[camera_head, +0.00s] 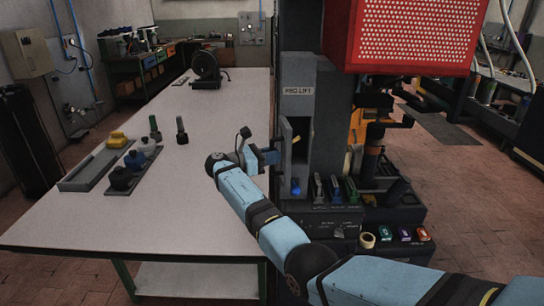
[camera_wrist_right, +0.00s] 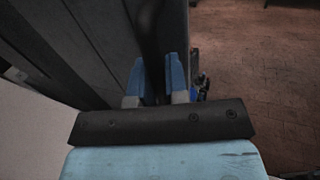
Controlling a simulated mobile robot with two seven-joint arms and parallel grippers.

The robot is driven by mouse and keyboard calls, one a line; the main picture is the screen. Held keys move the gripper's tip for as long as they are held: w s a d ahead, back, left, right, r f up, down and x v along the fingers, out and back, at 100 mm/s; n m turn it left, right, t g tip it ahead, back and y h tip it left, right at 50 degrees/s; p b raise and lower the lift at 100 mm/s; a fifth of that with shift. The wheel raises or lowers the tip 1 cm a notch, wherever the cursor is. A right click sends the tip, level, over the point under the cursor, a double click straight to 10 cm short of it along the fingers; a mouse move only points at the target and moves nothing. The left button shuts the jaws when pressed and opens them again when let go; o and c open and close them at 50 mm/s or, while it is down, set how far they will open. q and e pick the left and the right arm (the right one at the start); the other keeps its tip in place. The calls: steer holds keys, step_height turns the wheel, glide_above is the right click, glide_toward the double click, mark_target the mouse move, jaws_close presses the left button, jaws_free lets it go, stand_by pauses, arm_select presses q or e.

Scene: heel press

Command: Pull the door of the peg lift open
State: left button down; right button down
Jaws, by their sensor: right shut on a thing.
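The peg lift (camera_head: 297,72) is a tall grey box with a "PEG LIFT" label, beside the right edge of the table. Its narrow grey door (camera_head: 285,143) is at the front and appears to stand ajar, with a dark opening to its right. My right gripper (camera_head: 271,156) comes to the door from the left. In the right wrist view its two blue fingers (camera_wrist_right: 157,82) are shut around a dark upright bar, which looks like the door handle. The fingers partly hide it. My left gripper is not in view.
The long table (camera_head: 215,220) holds a grey tray (camera_head: 92,170), several knobbed pieces and a dark reel (camera_head: 207,68) at the back. A red perforated guard (camera_head: 410,35) hangs at the upper right. Coloured switches (camera_head: 404,234) sit on the machine base below the lift.

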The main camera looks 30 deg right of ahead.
steer(key=c, duration=1.1)
jaws_free()
steer(key=shift+c, duration=0.2)
steer(key=w+a+b, duration=0.1)
steer(key=a+b, duration=0.2)
steer(key=a, duration=1)
steer(key=shift+a, duration=0.4)
steer(key=shift+f, duration=0.1)
